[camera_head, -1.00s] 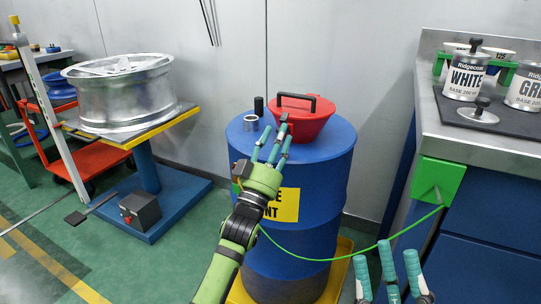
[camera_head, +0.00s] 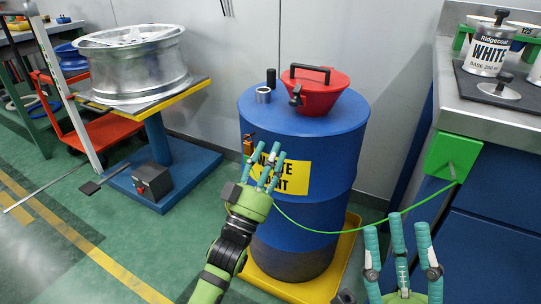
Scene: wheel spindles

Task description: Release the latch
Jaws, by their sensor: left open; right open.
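A red lidded funnel (camera_head: 322,98) with a black handle (camera_head: 309,70) sits on top of the blue drum (camera_head: 318,205). A small dark latch (camera_head: 296,95) is at the front left of its rim; I cannot tell whether it is engaged. My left gripper (camera_head: 267,165) is open and empty in front of the drum's yellow label (camera_head: 294,178), below the latch and apart from it. My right gripper (camera_head: 397,240) is open and empty at the lower right, its fingers pointing up.
A green wire (camera_head: 400,215) runs from a green box (camera_head: 452,157) on the bench towards the drum. A metal can (camera_head: 263,95) and a black cylinder (camera_head: 271,77) stand on the drum. A wheel rim (camera_head: 135,65) rests on a stand at left. The drum stands in a yellow tray (camera_head: 345,270).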

